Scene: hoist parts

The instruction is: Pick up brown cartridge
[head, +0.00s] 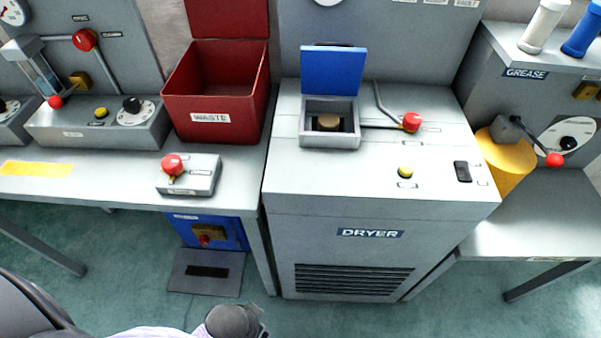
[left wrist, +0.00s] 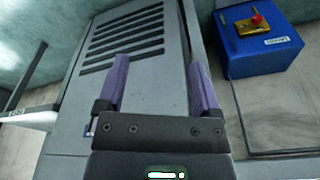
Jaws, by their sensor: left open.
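The brown cartridge (head: 329,122) sits inside the small open compartment (head: 330,142) on top of the dryer. Its brown round top shows, and its lower part is hidden by the compartment walls. The blue lid (head: 333,71) of that compartment stands raised at the back. My left gripper shows in the left wrist view (left wrist: 160,82) with its two purple fingers apart and nothing between them. It is in front of the dryer's vented face, away from the cartridge. In the head view only part of my left arm shows at the bottom edge. My right gripper is not seen.
A red-knobbed lever (head: 411,122) stands beside the compartment. A red waste bin (head: 211,92) is to its left, with a red-knob control box (head: 190,174) in front. A yellow cylinder (head: 506,160) and grease station are on the right. The dryer's front top is mostly clear.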

